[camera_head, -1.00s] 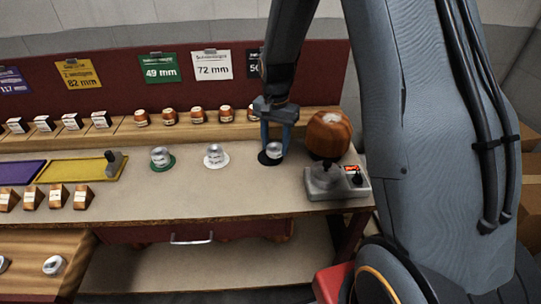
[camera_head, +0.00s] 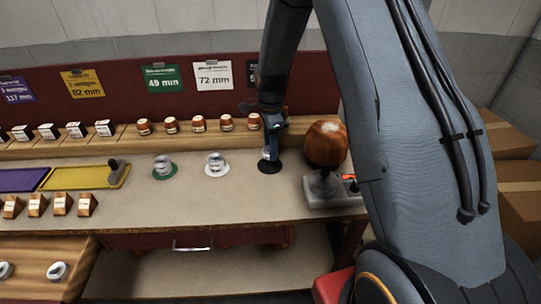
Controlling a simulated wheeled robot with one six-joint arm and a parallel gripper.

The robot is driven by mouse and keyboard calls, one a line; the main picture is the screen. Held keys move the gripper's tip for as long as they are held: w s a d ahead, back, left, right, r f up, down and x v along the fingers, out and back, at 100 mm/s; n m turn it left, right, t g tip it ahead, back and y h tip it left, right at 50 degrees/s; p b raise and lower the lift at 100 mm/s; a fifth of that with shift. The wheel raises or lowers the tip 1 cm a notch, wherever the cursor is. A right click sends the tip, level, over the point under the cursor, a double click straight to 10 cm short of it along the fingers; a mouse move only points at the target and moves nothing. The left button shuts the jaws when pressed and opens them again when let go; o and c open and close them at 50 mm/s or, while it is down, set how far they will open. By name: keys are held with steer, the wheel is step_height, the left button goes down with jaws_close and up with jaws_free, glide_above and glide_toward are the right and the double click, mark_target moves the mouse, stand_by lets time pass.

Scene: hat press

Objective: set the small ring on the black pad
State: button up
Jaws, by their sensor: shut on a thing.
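The black pad (camera_head: 269,168) is a small dark disc on the bench, at the right end of the row of round pads. The small ring (camera_head: 266,154) is a pale, silvery piece at the far side of the pad. My gripper (camera_head: 270,151) points down over the pad and is shut on the ring. The fingers are seen nearly edge-on and partly hide the ring. I cannot tell whether the ring touches the pad.
A hat press with a brown dome (camera_head: 326,143) stands close right of the pad. A white pad (camera_head: 217,172) and a green pad (camera_head: 164,175), each bearing a silvery piece, lie to the left. A wooden shelf (camera_head: 188,138) with small jars runs behind.

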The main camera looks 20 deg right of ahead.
steer(key=shift+f+p, duration=0.65)
steer(key=shift+f, duration=1.55)
steer(key=shift+f, duration=0.1)
steer(key=o, duration=1.2)
steer(key=shift+c, duration=0.2)
step_height(320, 180, up, 12)
steer(key=b, duration=0.4)
steer(key=s+r+n+t, duration=0.1)
steer(key=s+r+n, duration=0.2)
steer(key=s+n, duration=1.5)
steer(key=s, duration=0.7)
steer(key=shift+a, duration=0.25)
